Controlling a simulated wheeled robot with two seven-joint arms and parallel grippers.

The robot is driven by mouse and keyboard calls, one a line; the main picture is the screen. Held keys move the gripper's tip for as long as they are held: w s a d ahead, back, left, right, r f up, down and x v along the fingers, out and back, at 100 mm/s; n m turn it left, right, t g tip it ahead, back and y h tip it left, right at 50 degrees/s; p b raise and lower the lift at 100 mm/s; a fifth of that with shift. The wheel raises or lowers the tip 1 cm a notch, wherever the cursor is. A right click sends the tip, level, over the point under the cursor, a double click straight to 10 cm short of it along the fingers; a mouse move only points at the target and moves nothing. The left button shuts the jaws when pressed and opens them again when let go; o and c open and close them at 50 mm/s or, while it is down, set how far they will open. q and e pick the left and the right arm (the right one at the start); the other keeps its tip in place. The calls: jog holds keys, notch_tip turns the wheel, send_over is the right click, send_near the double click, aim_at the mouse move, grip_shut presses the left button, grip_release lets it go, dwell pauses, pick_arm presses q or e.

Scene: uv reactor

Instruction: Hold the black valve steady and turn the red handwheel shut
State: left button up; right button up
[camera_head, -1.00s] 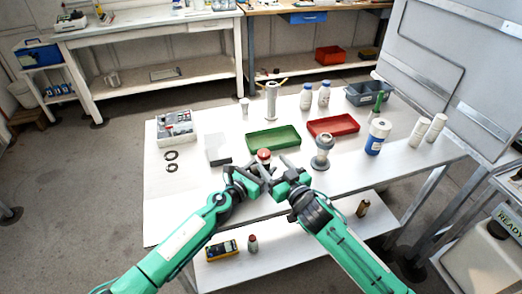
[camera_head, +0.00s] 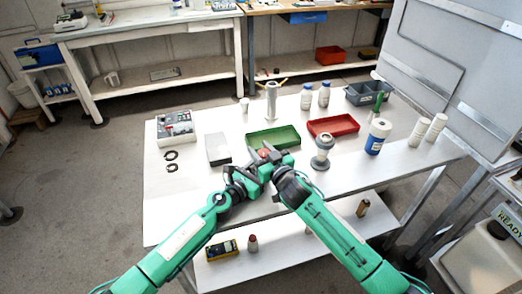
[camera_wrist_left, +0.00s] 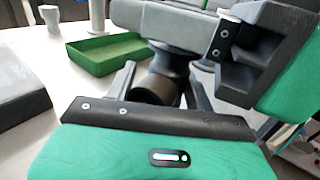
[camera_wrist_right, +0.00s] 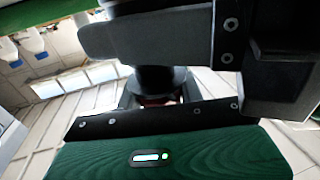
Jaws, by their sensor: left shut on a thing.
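The black valve (camera_wrist_left: 158,88) stands upright on the white table, between the fingers of my left gripper (camera_wrist_left: 162,90). In the head view my left gripper (camera_head: 246,172) is low at the valve, shut on it; the valve is mostly hidden there. The red handwheel (camera_head: 264,154) shows on top, between the fingers of my right gripper (camera_head: 266,162). In the right wrist view a strip of red handwheel (camera_wrist_right: 158,100) shows between the fingers of my right gripper (camera_wrist_right: 158,95). Whether those fingers touch it is hidden.
A green tray (camera_head: 288,137) lies just behind the grippers, with a grey block (camera_head: 217,148) to the left. A grey flanged piece (camera_head: 322,150) stands close on the right. A red tray (camera_head: 334,126) and a blue-labelled bottle (camera_head: 377,138) are farther right.

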jog(key=c, duration=0.4)
jog(key=shift+a+r+m+h, duration=0.1)
jog(key=shift+m+h, duration=0.2)
jog(key=shift+h, duration=0.1)
jog(key=shift+w+r+m+t+h, duration=0.1)
jog(key=shift+m+t+h, duration=0.7)
jog(key=shift+h, duration=0.3)
jog(key=shift+d+f+m+h, duration=0.2)
jog(key=shift+d+m+h, duration=0.3)
jog(key=shift+h, duration=0.3)
jog(key=o, duration=1)
jog(key=shift+a, duration=0.1)
